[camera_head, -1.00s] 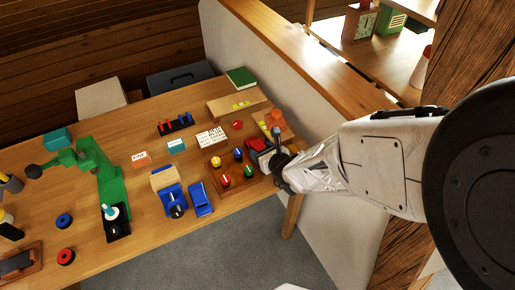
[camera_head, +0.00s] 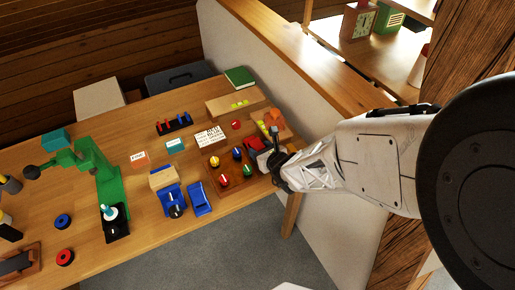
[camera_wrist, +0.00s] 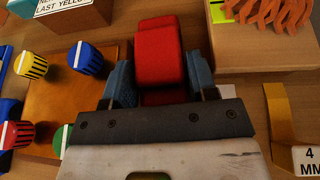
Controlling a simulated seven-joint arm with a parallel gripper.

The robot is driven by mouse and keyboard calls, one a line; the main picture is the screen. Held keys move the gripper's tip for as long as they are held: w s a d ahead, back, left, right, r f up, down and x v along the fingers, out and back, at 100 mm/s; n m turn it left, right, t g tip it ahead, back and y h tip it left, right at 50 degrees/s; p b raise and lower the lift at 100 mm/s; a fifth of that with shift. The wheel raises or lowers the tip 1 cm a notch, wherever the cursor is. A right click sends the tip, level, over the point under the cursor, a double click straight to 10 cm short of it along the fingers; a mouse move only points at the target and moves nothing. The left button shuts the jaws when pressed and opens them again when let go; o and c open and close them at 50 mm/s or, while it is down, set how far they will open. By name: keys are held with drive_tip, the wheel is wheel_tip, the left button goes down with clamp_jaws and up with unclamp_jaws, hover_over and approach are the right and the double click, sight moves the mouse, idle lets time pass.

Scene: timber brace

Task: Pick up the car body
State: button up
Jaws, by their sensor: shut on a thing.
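The red car body (camera_wrist: 160,55) is a block with rounded edges, between the two blue-grey fingers of my gripper (camera_wrist: 162,88) in the wrist view. My gripper is shut on it, one finger along each side. Its near end is partly hidden by the gripper's dark front plate. In the head view the car body (camera_head: 256,145) shows as a small red patch beside my gripper (camera_head: 266,158), at the right end of the table. I cannot tell whether it is clear of the table.
A wooden tray of coloured knobs (camera_head: 225,184) stands just left of my gripper. A wooden block with orange strands (camera_wrist: 262,40) is close on the right in the wrist view. Blue vehicles (camera_head: 200,198) and a green stand (camera_head: 103,178) are farther left.

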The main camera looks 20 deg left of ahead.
sight(257, 144)
drive_tip(key=shift+r, duration=5.05)
drive_tip(key=shift+w+a, duration=0.1)
drive_tip(key=shift+a, duration=0.05)
drive_tip(key=shift+w+a+r+n+g+y, duration=0.3)
drive_tip(key=shift+w+a+n+g+y, duration=0.15)
drive_tip(key=shift+w+a, duration=0.35)
drive_tip(key=w+a+n+g+y, duration=0.1)
drive_tip(key=w+a+n+g, duration=0.1)
drive_tip(key=w+a, duration=0.2)
drive_tip(key=shift+a+f+n+g, duration=0.15)
drive_tip(key=shift+a+n+g, duration=0.2)
drive_tip(key=shift+a, duration=0.35)
drive_tip(key=shift+y, duration=0.25)
